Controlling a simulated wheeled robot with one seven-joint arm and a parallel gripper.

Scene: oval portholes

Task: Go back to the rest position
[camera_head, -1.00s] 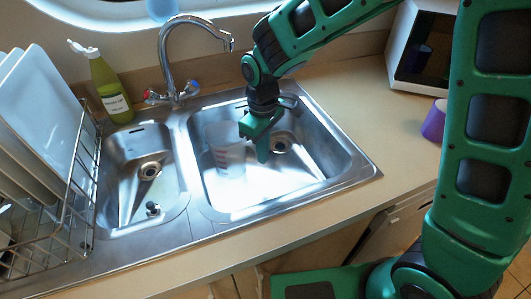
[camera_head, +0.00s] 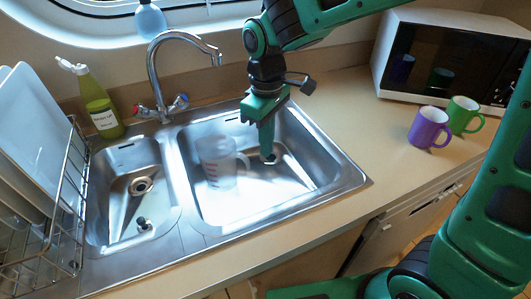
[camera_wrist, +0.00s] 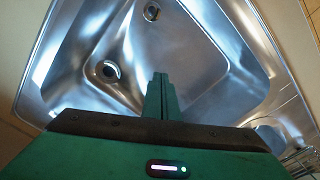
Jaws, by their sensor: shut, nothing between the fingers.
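My green gripper (camera_head: 267,145) hangs over the right basin of the steel sink (camera_head: 185,240), pointing down. Its fingers are together and hold nothing. In the wrist view my gripper (camera_wrist: 160,80) is also shut, with the basin and its drain beyond the fingertips. A clear measuring jug (camera_head: 218,162) with red markings stands in the right basin, to the left of my gripper and apart from it in the head view. The jug does not show clearly in the wrist view.
The faucet (camera_head: 165,75) rises behind the sink. A green soap bottle (camera_head: 101,105) and a dish rack (camera_head: 50,225) with plates stand left. A purple mug (camera_head: 428,128), a green mug (camera_head: 463,115) and a microwave (camera_head: 445,62) are on the right counter. The counter front (camera_head: 345,215) is clear.

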